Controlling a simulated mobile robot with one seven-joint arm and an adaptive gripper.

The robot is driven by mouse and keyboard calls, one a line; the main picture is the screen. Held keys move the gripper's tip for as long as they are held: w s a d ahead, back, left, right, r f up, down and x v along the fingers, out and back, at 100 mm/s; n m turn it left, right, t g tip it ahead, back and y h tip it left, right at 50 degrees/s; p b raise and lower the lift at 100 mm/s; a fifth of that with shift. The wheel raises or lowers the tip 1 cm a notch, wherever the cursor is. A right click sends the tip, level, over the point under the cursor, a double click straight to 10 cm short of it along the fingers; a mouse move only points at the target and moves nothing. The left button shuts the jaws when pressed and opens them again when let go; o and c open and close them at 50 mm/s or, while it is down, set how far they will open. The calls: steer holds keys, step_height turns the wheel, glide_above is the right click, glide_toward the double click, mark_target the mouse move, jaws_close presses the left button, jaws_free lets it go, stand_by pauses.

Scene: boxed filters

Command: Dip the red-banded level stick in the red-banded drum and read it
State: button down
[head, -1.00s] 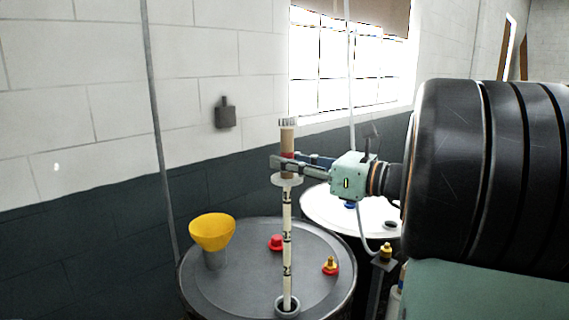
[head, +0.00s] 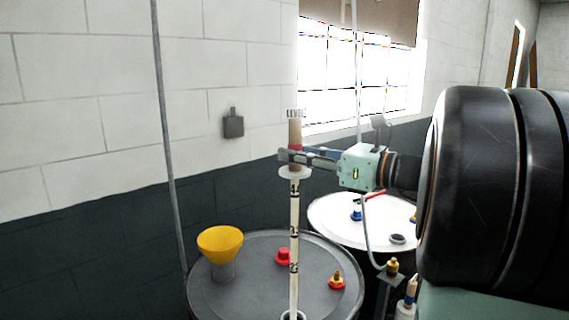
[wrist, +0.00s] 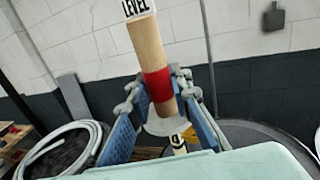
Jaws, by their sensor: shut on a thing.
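The level stick has a wooden handle with a red band (head: 295,149), a "LEVEL" label on top, a white collar and a pale marked rod (head: 294,245). My gripper (head: 287,157) is shut on the handle near the red band, just above the collar. The red band also shows between the fingers in the wrist view (wrist: 157,84). The stick is upright over the dark grey drum (head: 250,297). Its lower end meets a ringed opening (head: 293,316) at the picture's bottom edge, where its tip is hidden. I see no red band on the drum's side, which is mostly out of view.
On the drum lid are a yellow funnel (head: 220,241), a red cap (head: 283,256) and a brass fitting with a red base (head: 337,280). A white-topped drum (head: 340,232) stands behind to the right. A thin vertical pipe (head: 166,130) runs along the wall.

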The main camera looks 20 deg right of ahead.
mark_target(297, 109)
steer(key=shift+r, duration=2.4)
steer(key=shift+r, duration=2.15)
